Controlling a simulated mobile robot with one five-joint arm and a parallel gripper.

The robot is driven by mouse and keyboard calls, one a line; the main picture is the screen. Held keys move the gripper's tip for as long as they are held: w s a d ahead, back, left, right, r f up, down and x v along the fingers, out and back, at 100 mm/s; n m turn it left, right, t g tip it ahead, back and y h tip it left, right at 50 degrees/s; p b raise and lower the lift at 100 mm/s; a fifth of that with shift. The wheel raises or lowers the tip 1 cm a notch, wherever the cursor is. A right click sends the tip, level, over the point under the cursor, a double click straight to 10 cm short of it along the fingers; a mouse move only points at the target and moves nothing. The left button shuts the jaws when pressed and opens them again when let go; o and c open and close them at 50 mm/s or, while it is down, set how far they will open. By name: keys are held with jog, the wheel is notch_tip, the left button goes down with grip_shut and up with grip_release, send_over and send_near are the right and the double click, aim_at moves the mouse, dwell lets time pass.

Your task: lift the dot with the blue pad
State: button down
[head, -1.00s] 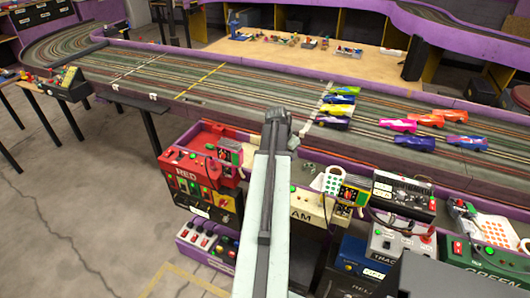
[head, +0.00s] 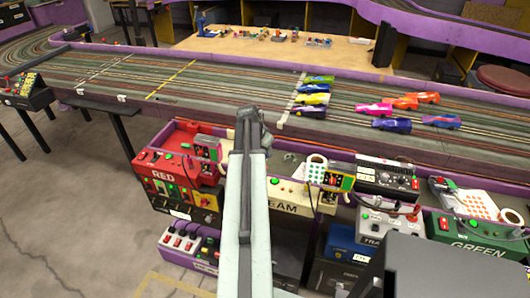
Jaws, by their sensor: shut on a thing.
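My arm reaches up the middle of the head view. At its far end is my gripper (head: 249,124), dark and seen from behind, over the near edge of the slot track. Its fingertips are hidden by the arm's own end. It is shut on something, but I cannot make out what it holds. A small grey shape shows just right of the arm's end, and I cannot tell what it is. I cannot pick out the dot with the blue pad anywhere in this view.
The slot track (head: 200,98) runs across behind the gripper, with several toy cars (head: 312,98) right of centre. Below its near edge stand a red box (head: 168,160), a cream box (head: 288,192), a grey box (head: 385,225) and a green box (head: 470,230). Open floor lies left.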

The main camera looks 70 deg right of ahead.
aim_at(268, 166)
jog(key=shift+f+b, duration=2.2)
jog(key=shift+f, duration=0.35)
jog(key=shift+f+b, duration=0.5)
jog(key=shift+b, duration=0.05)
notch_tip(268, 166, up, 7)
jog(key=p, duration=0.7)
